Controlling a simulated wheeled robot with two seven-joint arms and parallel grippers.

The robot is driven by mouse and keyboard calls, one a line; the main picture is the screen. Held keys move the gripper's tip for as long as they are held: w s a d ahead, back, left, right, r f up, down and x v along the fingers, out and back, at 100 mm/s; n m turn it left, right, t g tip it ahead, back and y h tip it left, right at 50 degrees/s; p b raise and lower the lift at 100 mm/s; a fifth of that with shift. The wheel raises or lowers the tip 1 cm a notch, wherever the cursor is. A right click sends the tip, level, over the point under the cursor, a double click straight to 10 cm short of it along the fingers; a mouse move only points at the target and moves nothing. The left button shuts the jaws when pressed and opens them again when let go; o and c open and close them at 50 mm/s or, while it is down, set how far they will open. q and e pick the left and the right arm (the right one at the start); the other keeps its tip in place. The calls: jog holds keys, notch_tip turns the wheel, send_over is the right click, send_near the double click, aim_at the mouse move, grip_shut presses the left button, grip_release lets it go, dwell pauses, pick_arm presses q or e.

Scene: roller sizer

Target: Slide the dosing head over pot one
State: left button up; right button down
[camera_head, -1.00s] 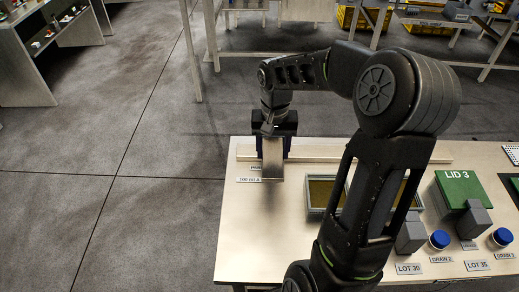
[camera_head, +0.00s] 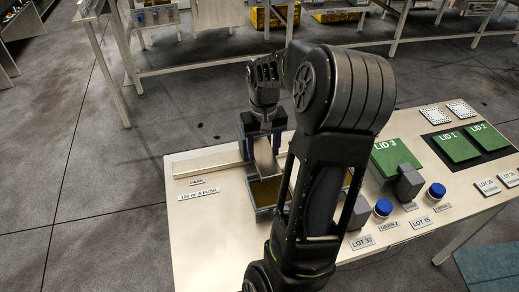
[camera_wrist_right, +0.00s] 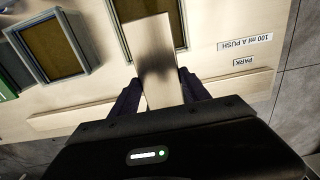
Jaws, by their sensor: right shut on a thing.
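My right gripper (camera_head: 264,141) is shut on the dosing head (camera_head: 267,160), a pale metal block; the head also shows between the dark fingers in the right wrist view (camera_wrist_right: 158,60). Head and gripper stand by the pale rail (camera_head: 205,164) along the table's far edge. The head overlaps the framed brown pot (camera_head: 262,196) nearest the PARK label; this pot shows partly behind it in the wrist view (camera_wrist_right: 128,12). I see no number on this pot. A second brown pot (camera_wrist_right: 52,47) lies beside it, mostly behind my arm in the head view. My left gripper is not in view.
The PARK label (camera_head: 196,181) and the 100 ml A PUSH label (camera_head: 199,194) lie left of the pot. Green LID 3 (camera_head: 394,152), grey blocks (camera_head: 409,183) and blue-topped drains (camera_head: 383,208) stand right of my arm.

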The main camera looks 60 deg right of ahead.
jog(key=c, duration=0.5)
grip_release()
jog(key=shift+r, duration=0.1)
notch_tip(320, 180, up, 8)
jog(key=shift+f+b, duration=0.2)
jog(key=shift+b, duration=0.2)
